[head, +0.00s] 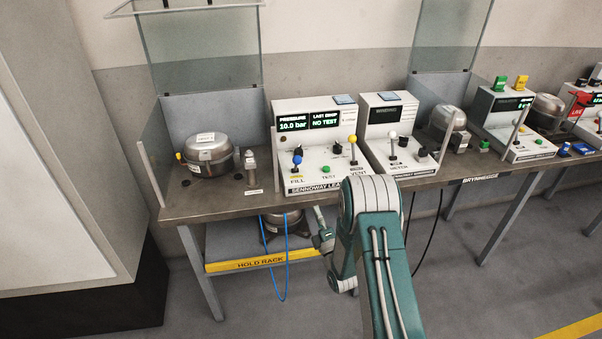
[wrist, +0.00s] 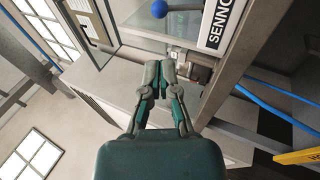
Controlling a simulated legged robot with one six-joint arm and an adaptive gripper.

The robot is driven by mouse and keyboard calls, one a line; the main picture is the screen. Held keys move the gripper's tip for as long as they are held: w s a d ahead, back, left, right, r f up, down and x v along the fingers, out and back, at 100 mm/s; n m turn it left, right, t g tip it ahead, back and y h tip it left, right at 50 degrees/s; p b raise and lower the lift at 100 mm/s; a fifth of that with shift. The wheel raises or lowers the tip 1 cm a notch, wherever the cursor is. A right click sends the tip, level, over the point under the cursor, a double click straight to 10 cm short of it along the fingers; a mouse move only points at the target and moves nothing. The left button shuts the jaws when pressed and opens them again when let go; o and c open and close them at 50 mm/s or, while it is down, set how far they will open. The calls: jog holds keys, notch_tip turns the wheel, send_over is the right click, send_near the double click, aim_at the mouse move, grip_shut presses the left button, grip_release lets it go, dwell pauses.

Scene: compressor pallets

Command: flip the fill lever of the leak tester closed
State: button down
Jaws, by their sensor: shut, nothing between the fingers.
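The leak tester (head: 315,150) is a white console on the bench, its display reading pressure 10.0 bar and last shot NO TEST. Its fill lever (head: 297,160) has a blue ball and sits at the panel's left above the FILL label; the stem looks short from here, so its exact tilt is hard to tell. The blue ball (wrist: 159,9) also shows at the top of the wrist view. My gripper (head: 318,212) is below and in front of the console's front edge, apart from the lever. In the wrist view my gripper (wrist: 160,70) is shut and empty.
A green TEST button (head: 325,169) and a yellow-balled vent lever (head: 352,141) share the panel. A steel compressor (head: 207,154) stands left on the bench (head: 225,204). Blue hose (head: 284,260) hangs below. A white-knobbed console (head: 390,125) stands to the right.

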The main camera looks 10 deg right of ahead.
jog(key=x, duration=1.4)
jog(key=shift+w+d, duration=0.1)
jog(key=shift+w, duration=0.05)
